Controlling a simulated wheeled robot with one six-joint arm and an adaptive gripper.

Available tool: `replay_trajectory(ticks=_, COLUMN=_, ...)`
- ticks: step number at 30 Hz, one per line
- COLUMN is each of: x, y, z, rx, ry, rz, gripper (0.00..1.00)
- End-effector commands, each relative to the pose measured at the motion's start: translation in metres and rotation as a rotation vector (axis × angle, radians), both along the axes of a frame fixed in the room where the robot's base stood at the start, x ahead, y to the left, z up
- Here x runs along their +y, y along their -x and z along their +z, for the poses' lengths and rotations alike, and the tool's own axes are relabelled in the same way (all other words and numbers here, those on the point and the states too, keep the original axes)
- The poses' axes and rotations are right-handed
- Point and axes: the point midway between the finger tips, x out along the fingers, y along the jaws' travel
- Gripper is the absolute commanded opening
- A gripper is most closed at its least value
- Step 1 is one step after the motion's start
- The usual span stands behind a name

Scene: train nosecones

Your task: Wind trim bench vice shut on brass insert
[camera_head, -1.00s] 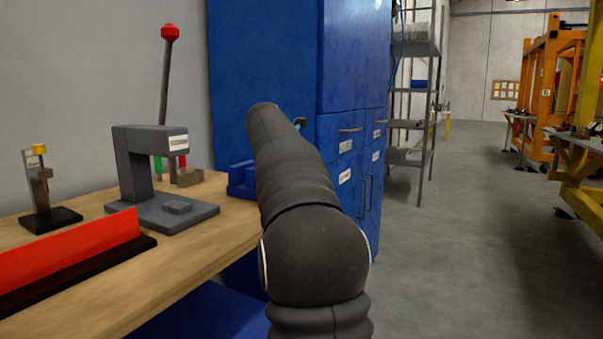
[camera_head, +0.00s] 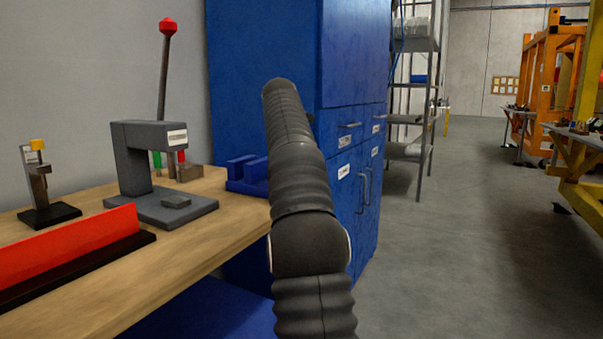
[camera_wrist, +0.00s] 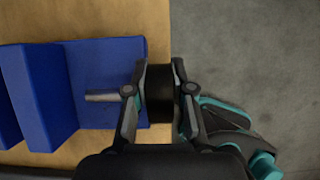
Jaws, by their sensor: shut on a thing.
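The blue bench vice (camera_head: 243,174) sits at the far right end of the wooden bench, partly behind my arm in the head view. In the wrist view the vice (camera_wrist: 98,62) lies on the left, with a grey screw rod (camera_wrist: 103,97) coming out of its side. My gripper (camera_wrist: 160,94) has its fingers on either side of a black round knob (camera_wrist: 159,80) in line with that rod, and is shut on it. My gripper is hidden behind my arm in the head view. I cannot make out the brass insert in either view.
A grey press (camera_head: 150,160) with a red-knobbed lever and a small brass-topped stand (camera_head: 38,185) are on the bench (camera_head: 215,240). A red strip (camera_head: 70,240) lies along its front. A blue cabinet (camera_head: 265,80) stands behind my arm. Open floor (camera_head: 450,250) is to the right.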

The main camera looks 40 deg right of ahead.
Motion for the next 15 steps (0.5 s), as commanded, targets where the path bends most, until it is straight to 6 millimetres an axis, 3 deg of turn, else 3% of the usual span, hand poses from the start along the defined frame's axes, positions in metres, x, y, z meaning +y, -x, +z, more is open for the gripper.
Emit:
replay_trajectory(ticks=9, x=-0.0004, y=-0.0003, z=-0.0007, rx=0.000, ry=0.000, rz=0.000, gripper=0.00)
replay_trajectory(ticks=10, x=-0.0004, y=-0.0003, z=-0.0007, rx=0.000, ry=0.000, rz=0.000, gripper=0.30)
replay_trajectory(ticks=12, x=-0.0004, y=-0.0003, z=-0.0007, rx=0.000, ry=0.000, rz=0.000, gripper=0.48)
replay_trajectory(ticks=15, x=-0.0003, y=-0.0002, z=-0.0005, rx=0.000, ry=0.000, rz=0.000, gripper=0.48)
